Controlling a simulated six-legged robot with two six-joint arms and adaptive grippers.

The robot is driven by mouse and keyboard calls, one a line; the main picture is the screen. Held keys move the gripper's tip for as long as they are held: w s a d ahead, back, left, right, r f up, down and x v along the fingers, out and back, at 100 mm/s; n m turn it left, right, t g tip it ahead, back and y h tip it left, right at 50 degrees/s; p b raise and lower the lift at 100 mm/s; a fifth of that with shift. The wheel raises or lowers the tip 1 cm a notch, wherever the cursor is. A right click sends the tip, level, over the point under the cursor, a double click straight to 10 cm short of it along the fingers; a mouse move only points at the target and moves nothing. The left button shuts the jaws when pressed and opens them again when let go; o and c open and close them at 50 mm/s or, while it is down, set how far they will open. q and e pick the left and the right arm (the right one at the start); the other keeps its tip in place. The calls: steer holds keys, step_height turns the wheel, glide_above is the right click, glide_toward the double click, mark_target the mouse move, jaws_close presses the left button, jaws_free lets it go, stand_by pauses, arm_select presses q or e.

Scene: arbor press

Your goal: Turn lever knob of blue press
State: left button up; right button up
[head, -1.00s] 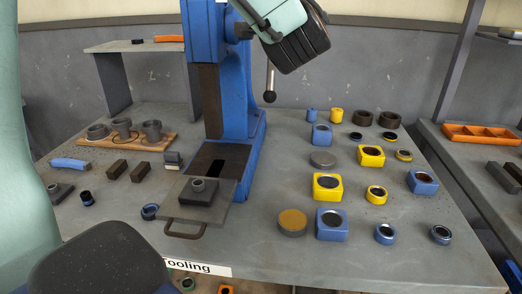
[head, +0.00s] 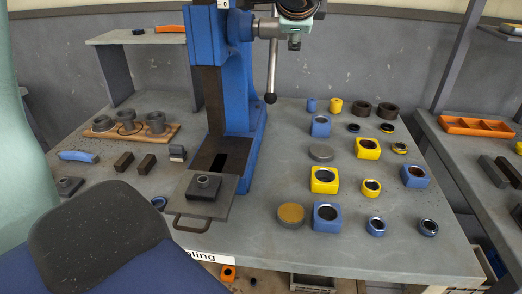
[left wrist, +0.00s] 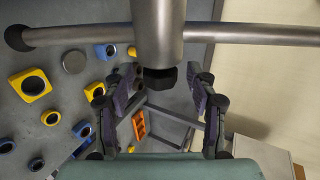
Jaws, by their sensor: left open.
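The blue press (head: 238,80) stands on the grey table, left of centre in the head view. Its metal lever rod (head: 273,60) hangs down and ends in a black ball knob (head: 270,97). In the left wrist view the lever bar (left wrist: 85,34) crosses the top, with a black knob (left wrist: 18,38) at its left end. A thick metal hub (left wrist: 158,30) with a black end (left wrist: 160,78) points down between the fingers. My left gripper (left wrist: 161,88) is open, its fingers either side of that end; I cannot tell whether they touch. My right gripper is not in view.
Blue and yellow blocks and rings (head: 324,180) cover the table's right half. A metal plate with a handle (head: 205,205) lies before the press. A wooden board with dark cups (head: 130,131) is at left. An orange tray (head: 477,127) sits on the right table.

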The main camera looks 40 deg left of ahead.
arm_select(q)
steer(key=shift+r+g, duration=0.1)
steer(key=shift+g, duration=0.4)
steer(key=shift+a+h, duration=0.1)
steer(key=shift+h, duration=0.2)
